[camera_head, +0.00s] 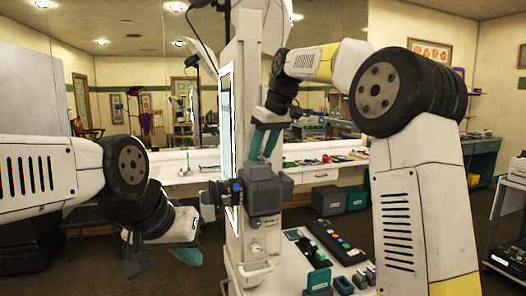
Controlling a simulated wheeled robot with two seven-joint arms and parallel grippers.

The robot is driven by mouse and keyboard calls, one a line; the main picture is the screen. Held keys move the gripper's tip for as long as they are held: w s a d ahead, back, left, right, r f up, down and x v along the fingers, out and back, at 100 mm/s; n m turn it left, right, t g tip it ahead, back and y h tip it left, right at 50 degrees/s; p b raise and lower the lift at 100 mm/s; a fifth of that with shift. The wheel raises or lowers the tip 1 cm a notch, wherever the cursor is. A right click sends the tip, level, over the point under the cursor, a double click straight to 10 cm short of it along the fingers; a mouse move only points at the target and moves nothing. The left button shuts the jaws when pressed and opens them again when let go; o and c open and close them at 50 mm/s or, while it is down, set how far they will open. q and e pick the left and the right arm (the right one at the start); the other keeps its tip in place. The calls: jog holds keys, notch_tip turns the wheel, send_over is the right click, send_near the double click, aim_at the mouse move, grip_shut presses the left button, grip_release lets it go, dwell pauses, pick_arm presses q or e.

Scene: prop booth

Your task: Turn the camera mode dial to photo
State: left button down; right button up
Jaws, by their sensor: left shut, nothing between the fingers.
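A dark grey camera (263,192) is mounted on a white column, its lens (219,192) facing left. The mode dial cannot be made out; it may be hidden at the camera's top. My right gripper (265,150) comes down from above with teal fingers just over the camera's top. A narrow gap shows between these fingers, but whether they touch or hold anything is unclear. My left gripper (188,256) is low on the left, shut and empty, apart from the camera.
A lit panel (226,120) stands on the column's left side. A white table (310,270) at lower right carries dark trays and small boxes. A counter with a mirror runs behind. Open floor shows at lower left.

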grip_shut()
jog(key=shift+m, duration=0.4)
jog(key=m+h, duration=0.1)
jog(key=m, duration=0.1)
jog(key=m+t+h, duration=0.1)
jog(key=m, duration=0.2)
jog(key=shift+s+a+m, duration=0.15)
jog(key=shift+a+m, duration=0.05)
jog(key=shift+m, duration=0.1)
jog(key=m+h, duration=0.1)
jog(key=m, duration=0.1)
jog(key=m+h, duration=0.1)
jog(key=m, duration=0.2)
jog(key=shift+a+t, duration=0.1)
jog(key=shift+t, duration=0.2)
jog(key=shift+m, duration=0.3)
jog(key=shift+o, duration=0.6)
grip_release()
